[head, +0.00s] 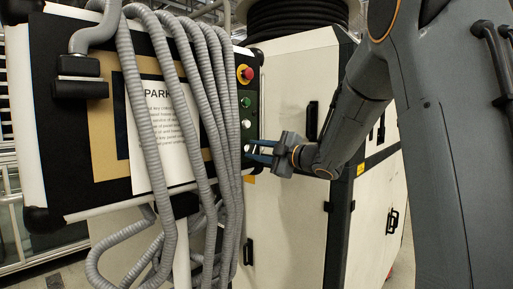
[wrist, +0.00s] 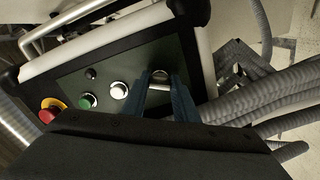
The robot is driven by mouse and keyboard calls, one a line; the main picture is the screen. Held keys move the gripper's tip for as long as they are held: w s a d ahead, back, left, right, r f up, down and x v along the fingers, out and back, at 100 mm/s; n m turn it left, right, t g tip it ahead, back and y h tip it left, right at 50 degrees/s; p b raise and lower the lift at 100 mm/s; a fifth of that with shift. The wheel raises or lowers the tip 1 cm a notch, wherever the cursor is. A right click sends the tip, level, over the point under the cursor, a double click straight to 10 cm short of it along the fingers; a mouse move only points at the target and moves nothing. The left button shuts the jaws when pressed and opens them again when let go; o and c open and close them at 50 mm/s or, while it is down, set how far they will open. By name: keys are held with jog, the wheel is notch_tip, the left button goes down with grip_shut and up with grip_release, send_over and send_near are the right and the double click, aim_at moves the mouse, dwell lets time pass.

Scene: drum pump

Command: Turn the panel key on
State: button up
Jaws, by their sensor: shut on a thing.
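The panel key (wrist: 160,75) is a small silver-grey piece at the end of the button row on the dark control strip (wrist: 125,62) in the wrist view. My gripper (wrist: 164,84) has its two blue fingers on either side of the key and is shut on it. The fingers hide part of the key, so I cannot tell its angle. In the head view my gripper (head: 252,154) reaches the panel's right edge from the right, below the white button (head: 246,124). The key itself is hard to make out there.
A red-and-yellow emergency stop (head: 245,74) and a green button (head: 246,102) sit above the white one. Grey corrugated hoses (head: 222,120) hang over the panel just left of my gripper. A pale cabinet (head: 285,220) stands behind. A paper sign (head: 165,135) is on the screen.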

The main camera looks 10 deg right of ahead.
jog(key=shift+m, duration=0.4)
jog(key=o, duration=1.1)
jog(key=shift+c, duration=0.2)
jog(key=b+v, duration=0.2)
jog(key=v, duration=0.5)
jog(key=shift+s+d, duration=0.25)
jog(key=shift+s, duration=0.05)
